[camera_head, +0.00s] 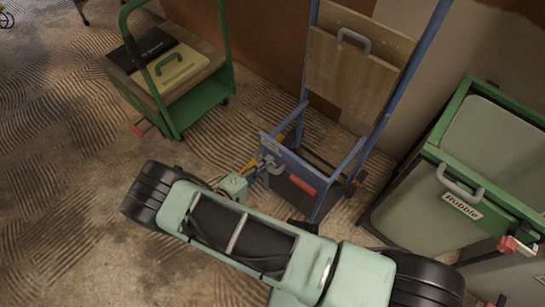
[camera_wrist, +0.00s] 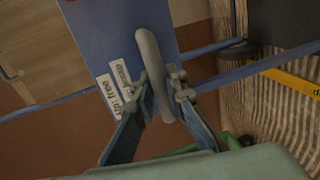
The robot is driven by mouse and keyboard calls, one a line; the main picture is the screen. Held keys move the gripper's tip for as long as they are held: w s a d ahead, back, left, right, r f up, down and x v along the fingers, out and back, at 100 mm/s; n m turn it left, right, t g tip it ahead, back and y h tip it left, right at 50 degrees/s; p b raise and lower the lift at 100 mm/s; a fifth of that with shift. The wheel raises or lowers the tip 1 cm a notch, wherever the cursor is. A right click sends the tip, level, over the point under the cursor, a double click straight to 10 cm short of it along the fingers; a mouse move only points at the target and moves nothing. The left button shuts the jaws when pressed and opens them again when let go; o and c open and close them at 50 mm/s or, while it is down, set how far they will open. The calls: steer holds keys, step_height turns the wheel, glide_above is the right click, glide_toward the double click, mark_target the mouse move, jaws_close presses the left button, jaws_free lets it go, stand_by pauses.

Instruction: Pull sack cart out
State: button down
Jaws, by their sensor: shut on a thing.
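The sack cart (camera_head: 418,50) has a blue frame and stands upright against the wall in the head view. A wooden board (camera_head: 345,80) with a grey handle is between its rails. On its low front is a blue panel (camera_wrist: 105,32) with a white label and a grey bar handle (camera_wrist: 150,55), clear in the wrist view. My gripper (camera_head: 270,165) is at this low front, and in the wrist view its two fingers (camera_wrist: 165,90) are shut around the handle. The handle's lower end is partly hidden by the fingers.
A green trolley (camera_head: 175,110) carrying a black case and a cream case stands to the left. A green-framed bin (camera_head: 425,205) labelled "Rubble" stands close on the right. The wall is behind the cart. The patterned floor (camera_head: 70,200) is clear at the left and front left.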

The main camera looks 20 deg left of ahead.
steer(key=shift+f+v, duration=0.15)
steer(key=shift+v, duration=0.6)
steer(key=shift+f+v, duration=0.15)
steer(key=shift+v, duration=0.55)
steer(key=shift+s+a, duration=0.15)
steer(key=c, duration=2)
jaws_free()
steer(key=shift+o, duration=0.3)
steer(key=v, duration=1.2)
